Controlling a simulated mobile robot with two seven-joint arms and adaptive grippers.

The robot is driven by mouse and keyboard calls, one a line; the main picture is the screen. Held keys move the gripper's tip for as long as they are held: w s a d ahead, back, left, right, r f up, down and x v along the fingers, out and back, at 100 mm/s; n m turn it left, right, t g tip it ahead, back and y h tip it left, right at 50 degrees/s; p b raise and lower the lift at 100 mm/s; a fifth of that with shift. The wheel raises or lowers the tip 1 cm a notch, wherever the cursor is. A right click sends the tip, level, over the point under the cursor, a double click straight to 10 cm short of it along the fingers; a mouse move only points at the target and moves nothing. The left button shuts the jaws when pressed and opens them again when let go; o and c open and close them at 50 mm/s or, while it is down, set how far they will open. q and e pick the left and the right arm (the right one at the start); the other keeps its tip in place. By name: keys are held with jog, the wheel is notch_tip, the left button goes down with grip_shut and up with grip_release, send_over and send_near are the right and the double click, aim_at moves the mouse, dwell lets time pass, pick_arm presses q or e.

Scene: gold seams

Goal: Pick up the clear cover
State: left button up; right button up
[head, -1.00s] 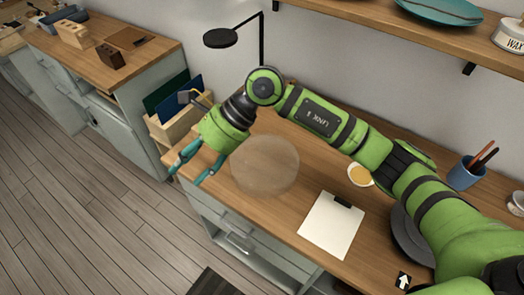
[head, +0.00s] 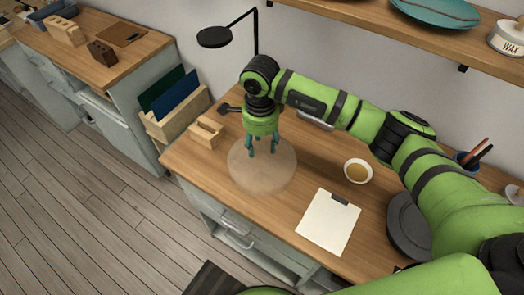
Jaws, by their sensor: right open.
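The clear cover (head: 262,172) is a faint, see-through round dome on the left half of the wooden workbench. My right gripper (head: 261,150) points down over the back part of the cover, with its teal fingers apart and nothing seen between them. The fingertips overlap the cover in the picture; I cannot tell whether they touch it. My left gripper is not in the head view.
On the bench are a wooden block (head: 206,133) left of the cover, a small bowl (head: 357,171), a clipboard (head: 328,222) and a dark round plate (head: 408,226). A black lamp (head: 214,37) stands behind. A wooden rack (head: 174,117) holds panels at left.

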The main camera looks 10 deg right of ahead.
jog(key=shift+f, duration=0.15)
grip_shut()
